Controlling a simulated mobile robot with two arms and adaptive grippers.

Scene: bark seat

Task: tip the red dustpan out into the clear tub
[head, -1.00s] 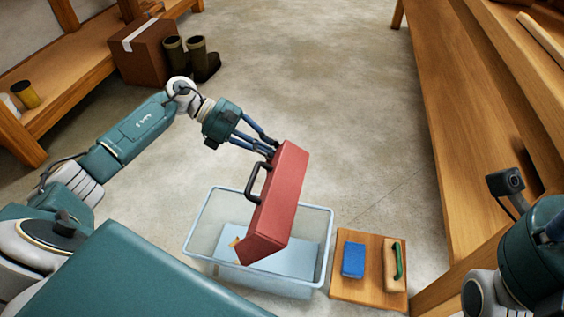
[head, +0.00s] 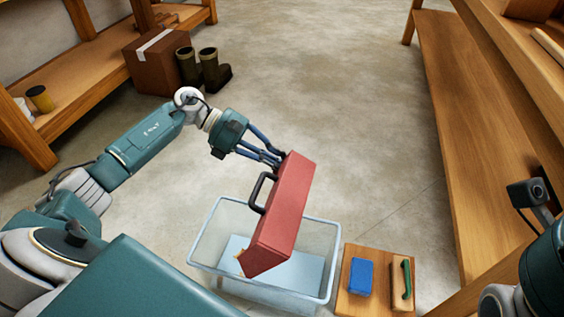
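The red dustpan (head: 283,215) is tilted over the clear tub (head: 320,219), its lower end down inside the tub's outline. A black handle shows on its left side. My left gripper (head: 279,160) is at the dustpan's upper end, with its fingers closed on that edge. A small tan bit (head: 240,262) shows at the dustpan's lower left corner; I cannot tell whether it is in the pan or in the tub. A pale blue sheet or surface shows at the tub's bottom. My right gripper is out of view; only part of that arm shows at the right edge.
A wooden board (head: 351,300) right of the tub holds a blue sponge (head: 361,277) and a green-handled brush (head: 402,280). A long wooden bench (head: 470,150) runs along the right. A cardboard box (head: 157,62) and boots (head: 208,68) stand at the back left. The middle floor is clear.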

